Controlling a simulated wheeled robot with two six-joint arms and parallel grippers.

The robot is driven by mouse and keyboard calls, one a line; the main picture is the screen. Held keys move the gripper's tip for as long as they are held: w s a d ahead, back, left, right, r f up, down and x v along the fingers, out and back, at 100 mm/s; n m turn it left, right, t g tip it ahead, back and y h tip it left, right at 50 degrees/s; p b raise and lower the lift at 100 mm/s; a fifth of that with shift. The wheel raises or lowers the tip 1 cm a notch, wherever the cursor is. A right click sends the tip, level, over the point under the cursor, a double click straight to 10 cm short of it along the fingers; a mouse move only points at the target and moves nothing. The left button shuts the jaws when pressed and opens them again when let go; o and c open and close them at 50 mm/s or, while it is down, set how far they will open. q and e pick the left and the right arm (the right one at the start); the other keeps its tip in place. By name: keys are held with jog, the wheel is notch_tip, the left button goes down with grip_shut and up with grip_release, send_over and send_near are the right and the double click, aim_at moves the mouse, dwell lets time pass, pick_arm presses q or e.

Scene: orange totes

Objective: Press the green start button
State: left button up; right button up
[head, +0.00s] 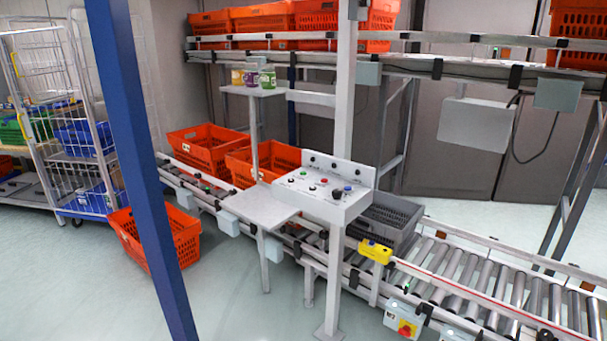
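A grey control panel (352,207) is fixed to a light metal post beside the roller conveyor, in the middle of the head view. Its sloped face carries several small buttons and knobs. A red button (323,181), a blue one (348,188) and a black knob (337,194) can be made out. A small greenish button seems to sit at the upper left of the face, but it is too small to tell for sure. Neither of my grippers is in view, and nothing covers the panel face.
A blue post (140,150) crosses the left foreground. A flat grey shelf (258,207) sits left of the panel. Orange totes (203,150) and a grey crate (388,217) are on the conveyor. A red stop button (406,328) is lower right. Open floor lies in front.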

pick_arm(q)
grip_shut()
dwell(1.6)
